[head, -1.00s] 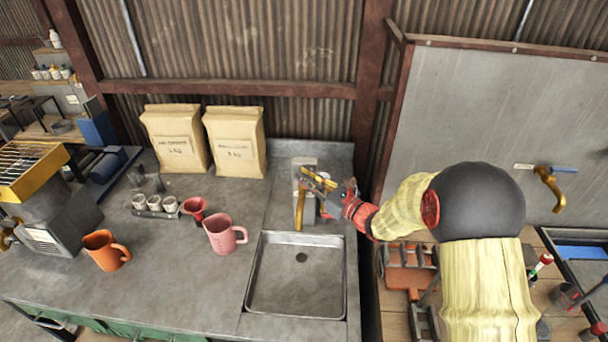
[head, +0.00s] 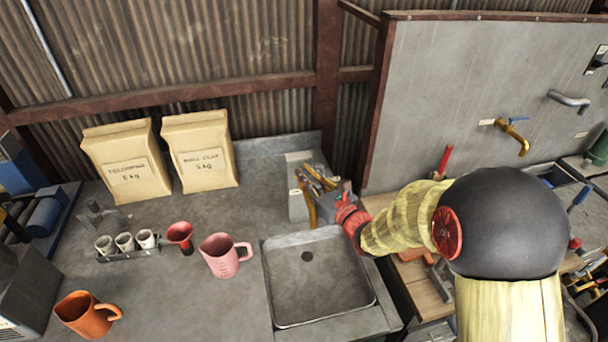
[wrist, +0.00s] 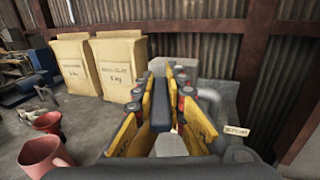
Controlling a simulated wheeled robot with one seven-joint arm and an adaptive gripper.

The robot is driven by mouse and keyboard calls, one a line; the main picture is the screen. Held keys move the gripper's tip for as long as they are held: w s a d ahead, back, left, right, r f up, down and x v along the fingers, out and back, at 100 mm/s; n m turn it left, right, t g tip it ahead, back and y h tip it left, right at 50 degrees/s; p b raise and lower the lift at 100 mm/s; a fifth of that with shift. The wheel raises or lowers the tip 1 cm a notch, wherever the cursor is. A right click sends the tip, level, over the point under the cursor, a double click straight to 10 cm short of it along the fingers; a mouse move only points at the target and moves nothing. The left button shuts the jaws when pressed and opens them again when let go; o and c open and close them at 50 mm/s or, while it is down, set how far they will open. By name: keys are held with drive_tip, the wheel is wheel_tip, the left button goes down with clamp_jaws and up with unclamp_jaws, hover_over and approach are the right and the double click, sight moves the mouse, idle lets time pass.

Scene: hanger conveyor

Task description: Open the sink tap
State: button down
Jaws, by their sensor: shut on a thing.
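The sink tap (head: 310,212) has a brass spout in front of a grey block behind the sink (head: 318,318). My gripper (head: 319,179) is at the top of the tap, coming from the right, and hides much of it. In the wrist view its yellow-padded fingers stand on either side of a dark blue-grey bar, the tap lever (wrist: 161,112), and are shut on it. The sink basin looks empty, and no water shows. The lever's exact angle is hard to tell.
A pink mug (head: 222,256), a red cup (head: 180,235) and a rack of small cups (head: 125,248) stand left of the sink. Two paper bags (head: 125,165) stand behind. Another brass tap (head: 515,138) is on the grey panel at the right.

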sight(320, 188)
idle(0.3)
drive_tip(key=c, duration=1.8)
unclamp_jaws()
drive_tip(key=shift+s, duration=0.1)
drive_tip(key=v, duration=1.2)
drive_tip(key=shift+a, duration=0.1)
